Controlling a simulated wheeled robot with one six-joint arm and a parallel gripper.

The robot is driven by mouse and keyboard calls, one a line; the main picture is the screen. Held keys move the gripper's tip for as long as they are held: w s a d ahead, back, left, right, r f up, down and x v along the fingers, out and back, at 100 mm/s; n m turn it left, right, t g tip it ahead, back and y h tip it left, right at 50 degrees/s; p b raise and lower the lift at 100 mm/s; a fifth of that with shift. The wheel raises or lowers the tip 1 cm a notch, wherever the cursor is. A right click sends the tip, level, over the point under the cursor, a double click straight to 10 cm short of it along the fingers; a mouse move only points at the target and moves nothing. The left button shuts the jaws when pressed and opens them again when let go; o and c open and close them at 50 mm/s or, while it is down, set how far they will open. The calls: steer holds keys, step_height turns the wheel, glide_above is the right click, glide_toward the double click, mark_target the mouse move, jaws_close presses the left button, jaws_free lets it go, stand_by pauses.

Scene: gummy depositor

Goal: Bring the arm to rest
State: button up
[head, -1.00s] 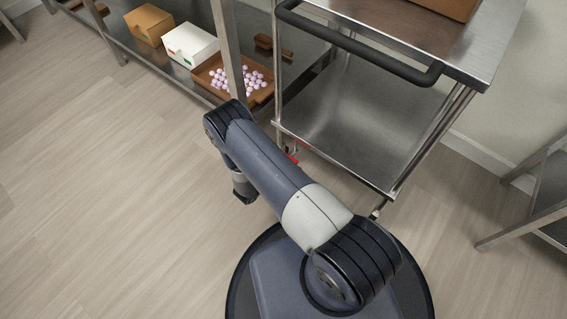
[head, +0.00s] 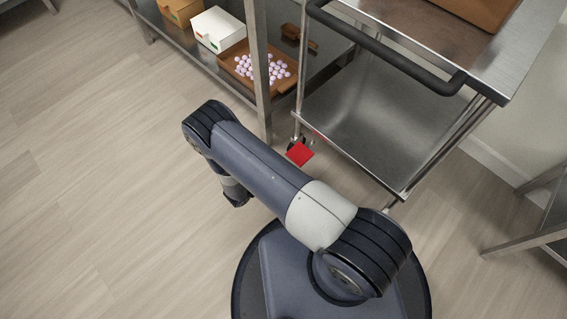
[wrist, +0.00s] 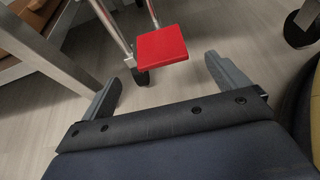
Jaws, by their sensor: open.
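My arm (head: 262,165) is bent over my base in the head view, its elbow out to the left and its wrist part hanging down over the floor. My gripper (wrist: 165,82) shows in the wrist view with its two grey fingers spread wide apart. Nothing is between the fingers. Beyond them are the floor and a red caster pedal (wrist: 161,46) on the cart, which also shows in the head view (head: 300,153). The fingertips are hidden in the head view.
A steel cart (head: 375,125) with a black handle (head: 385,50) stands ahead to the right. A steel shelf at the back left holds a brown tray (head: 238,72) of pale balls, a white box (head: 218,29) and a tan box (head: 181,10). The floor (head: 90,180) at left is clear.

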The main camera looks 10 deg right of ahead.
mark_target(301, 154)
steer(key=b+x, duration=0.3)
steer(key=x, duration=0.7)
steer(key=shift+w+d+f, duration=0.1)
steer(key=shift+d+f, duration=0.05)
steer(key=shift+d, duration=0.1)
steer(key=shift+w+d+f, duration=0.15)
steer(key=shift+f, duration=0.1)
steer(key=shift+t+h+b, duration=0.3)
steer(key=shift+b, duration=0.05)
steer(key=shift+r, duration=0.15)
